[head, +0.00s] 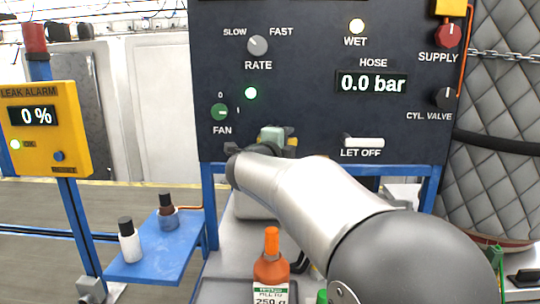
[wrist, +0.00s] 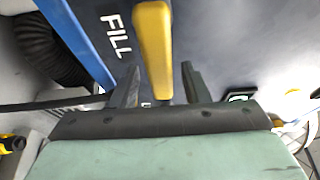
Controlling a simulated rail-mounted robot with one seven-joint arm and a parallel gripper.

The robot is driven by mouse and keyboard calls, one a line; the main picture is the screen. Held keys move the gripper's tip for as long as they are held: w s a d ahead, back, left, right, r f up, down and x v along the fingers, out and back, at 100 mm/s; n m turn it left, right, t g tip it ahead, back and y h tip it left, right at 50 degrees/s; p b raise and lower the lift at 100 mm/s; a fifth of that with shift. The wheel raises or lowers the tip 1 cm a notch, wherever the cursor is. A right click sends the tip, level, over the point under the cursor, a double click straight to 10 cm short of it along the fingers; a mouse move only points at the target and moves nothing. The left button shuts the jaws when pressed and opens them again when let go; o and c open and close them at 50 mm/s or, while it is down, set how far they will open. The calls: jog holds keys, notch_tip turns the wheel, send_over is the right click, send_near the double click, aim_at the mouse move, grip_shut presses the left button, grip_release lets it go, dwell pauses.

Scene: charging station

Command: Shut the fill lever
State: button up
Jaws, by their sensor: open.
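The fill lever is the yellow bar (wrist: 153,45) in the wrist view, beside the white FILL lettering on the dark panel (wrist: 200,30). My gripper (wrist: 160,78) is open, with one dark finger on each side of the lever's near end. In the head view my gripper (head: 277,138) is at the panel's lower part, and my arm hides most of that area. A small yellow patch shows beside it, too small to identify surely.
A blue frame (wrist: 75,40) and a black corrugated hose (wrist: 45,48) are close on the left in the wrist view. In the head view an orange bottle (head: 271,270) stands below my arm. A blue shelf (head: 150,262) with two small bottles is at left. The hose display (head: 371,83) reads 0.0 bar.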

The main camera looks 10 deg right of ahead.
jog(key=v, duration=1.5)
jog(key=shift+s+b, duration=0.2)
jog(key=shift+b, duration=0.2)
jog(key=shift+a+r, duration=0.1)
